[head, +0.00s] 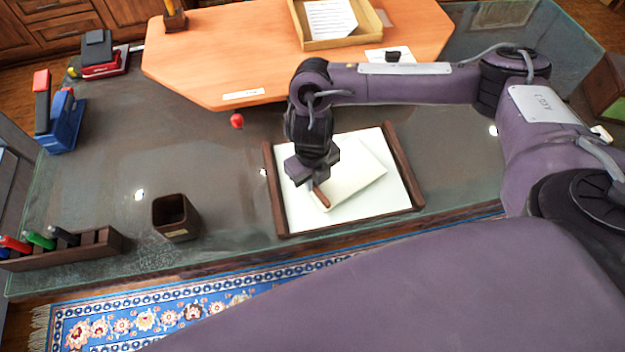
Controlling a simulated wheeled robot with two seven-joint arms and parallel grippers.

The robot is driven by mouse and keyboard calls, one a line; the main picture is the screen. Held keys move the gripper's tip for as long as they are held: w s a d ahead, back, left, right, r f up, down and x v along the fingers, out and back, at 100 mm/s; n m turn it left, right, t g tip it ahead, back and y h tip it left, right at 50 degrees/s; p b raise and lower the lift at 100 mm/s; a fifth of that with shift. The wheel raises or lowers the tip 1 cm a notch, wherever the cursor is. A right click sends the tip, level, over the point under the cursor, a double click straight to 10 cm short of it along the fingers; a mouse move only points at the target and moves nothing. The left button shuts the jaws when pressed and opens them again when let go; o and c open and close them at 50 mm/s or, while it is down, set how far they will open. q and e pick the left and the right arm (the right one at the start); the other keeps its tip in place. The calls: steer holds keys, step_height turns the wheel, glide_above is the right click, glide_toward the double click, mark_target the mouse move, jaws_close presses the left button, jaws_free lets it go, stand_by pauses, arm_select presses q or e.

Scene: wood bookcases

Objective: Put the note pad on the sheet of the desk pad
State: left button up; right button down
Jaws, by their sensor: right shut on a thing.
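The desk pad lies on the glass desk with a white sheet (297,207) between two dark brown side bars (402,168). The note pad (352,178) is a cream-white block with a brown end strip. It is over the sheet, turned at an angle to it; I cannot tell whether it touches the sheet. My right gripper (318,184) points down and is shut on the note pad at its brown end, hiding part of it. My left gripper is not in view.
A brown pen cup (175,218) stands left of the desk pad. A pen rack (75,248) is at the front left. Staplers (60,122) stand at the far left. A wooden board (200,60) with a paper tray (352,38) lies behind. Bare glass surrounds the cup.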

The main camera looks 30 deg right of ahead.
steer(key=shift+f, duration=0.3)
steer(key=shift+f, duration=0.1)
steer(key=shift+f, duration=0.15)
steer(key=c, duration=1.5)
jaws_free()
step_height(320, 180, up, 12)
steer(key=p, duration=0.2)
steer(key=shift+r+p, duration=0.25)
steer(key=shift+p, duration=0.05)
